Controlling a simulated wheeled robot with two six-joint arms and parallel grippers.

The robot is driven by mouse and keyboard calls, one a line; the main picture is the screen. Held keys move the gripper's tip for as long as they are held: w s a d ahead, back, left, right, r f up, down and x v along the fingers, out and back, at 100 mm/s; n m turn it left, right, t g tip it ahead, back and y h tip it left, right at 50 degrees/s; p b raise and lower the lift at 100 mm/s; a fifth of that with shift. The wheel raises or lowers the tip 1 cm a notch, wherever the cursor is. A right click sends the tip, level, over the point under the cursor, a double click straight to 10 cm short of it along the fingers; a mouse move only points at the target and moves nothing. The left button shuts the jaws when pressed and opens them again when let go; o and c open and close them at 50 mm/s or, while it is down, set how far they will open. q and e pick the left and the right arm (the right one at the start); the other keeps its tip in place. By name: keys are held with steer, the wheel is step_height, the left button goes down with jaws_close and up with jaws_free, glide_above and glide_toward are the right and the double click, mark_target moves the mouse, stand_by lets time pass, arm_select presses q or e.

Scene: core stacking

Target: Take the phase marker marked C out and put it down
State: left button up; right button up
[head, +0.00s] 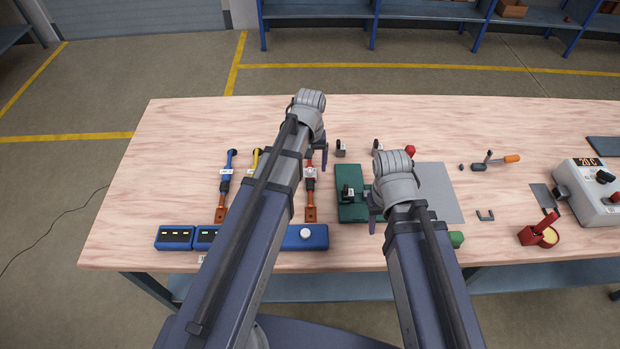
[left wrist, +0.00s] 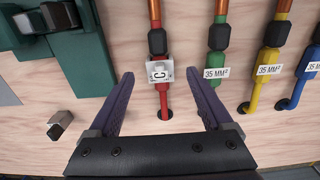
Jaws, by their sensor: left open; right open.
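The phase marker marked C (left wrist: 160,71) is a white tag clipped on the red cable (left wrist: 163,95), just below its black collar. In the head view the marker (head: 310,171) shows as a small white patch on the red cable, right of my left arm. My left gripper (left wrist: 158,78) is open in the left wrist view, with one finger on each side of the marker and visible gaps to both; nothing is held. In the head view my left gripper (head: 320,155) is partly hidden by its arm. My right gripper (head: 374,214) is open over the green fixture's right side.
Blue (head: 225,184), yellow (left wrist: 268,78) and green (left wrist: 218,45) cables lie beside the red one. The green fixture (head: 348,211), grey mat (head: 445,190), red tool (head: 540,230) and control box (head: 592,190) are to the right. The table's left side (head: 165,150) is clear.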

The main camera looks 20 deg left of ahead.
mark_target(310, 169)
arm_select(q)
step_height(310, 169, down, 3)
steer(key=shift+f+b, duration=0.1)
steer(key=shift+b, duration=1)
arm_select(e)
step_height(310, 169, down, 3)
steer(key=shift+f, duration=0.1)
arm_select(q)
jaws_close()
